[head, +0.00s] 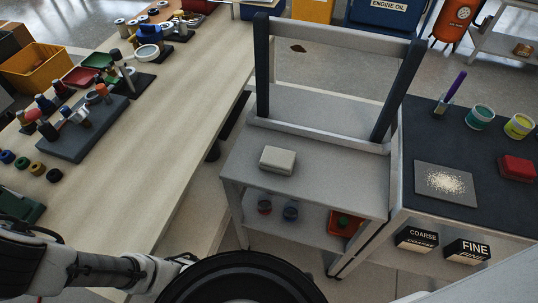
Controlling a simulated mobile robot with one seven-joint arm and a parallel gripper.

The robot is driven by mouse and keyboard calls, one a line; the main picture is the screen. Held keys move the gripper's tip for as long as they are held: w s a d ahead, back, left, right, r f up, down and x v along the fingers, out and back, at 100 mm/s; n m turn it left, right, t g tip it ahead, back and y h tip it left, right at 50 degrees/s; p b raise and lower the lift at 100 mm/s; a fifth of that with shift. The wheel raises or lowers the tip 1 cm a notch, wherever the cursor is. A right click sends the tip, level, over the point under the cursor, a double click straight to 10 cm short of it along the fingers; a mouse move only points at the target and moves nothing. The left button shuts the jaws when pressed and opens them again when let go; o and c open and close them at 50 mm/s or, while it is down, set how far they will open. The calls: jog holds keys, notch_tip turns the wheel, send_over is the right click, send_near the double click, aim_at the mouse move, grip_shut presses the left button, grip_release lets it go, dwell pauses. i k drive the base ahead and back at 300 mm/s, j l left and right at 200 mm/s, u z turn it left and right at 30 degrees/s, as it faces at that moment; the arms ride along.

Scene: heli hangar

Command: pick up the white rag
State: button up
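The white rag (278,159) appears as an off-white, folded, block-like bundle. It lies flat on the left part of the top shelf of a grey metal cart (330,190). My arm reaches in from the lower left. The visible end of my gripper (184,260) is low in the picture, left of and nearer than the cart, well apart from the rag. A black round part of mine covers some of that area, so the fingers do not show clearly. Nothing touches the rag except the shelf.
The cart has a raised frame (328,139) at its back and jars on its lower shelf. A long wooden bench (155,130) with tools and coloured trays stands left. A dark-topped workbench (470,222) with jars and a red block (516,168) adjoins the right. The shelf around the rag is clear.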

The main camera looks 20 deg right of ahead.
aim_at(273, 159)
jog(key=i+j+z, duration=0.1)
jog(key=z, duration=0.2)
jog(key=j+z, duration=0.1)
jog(key=z, duration=0.2)
jog(key=l, duration=0.5)
jog(key=k+l+u, duration=0.1)
jog(key=l, duration=0.35)
jog(key=k+l, duration=0.1)
jog(key=l, duration=0.4)
jog(key=k+l+u, duration=0.1)
jog(key=l, duration=0.4)
jog(key=k+l, duration=0.1)
jog(key=l, duration=0.35)
jog(key=i, duration=0.5)
jog(key=u, duration=0.05)
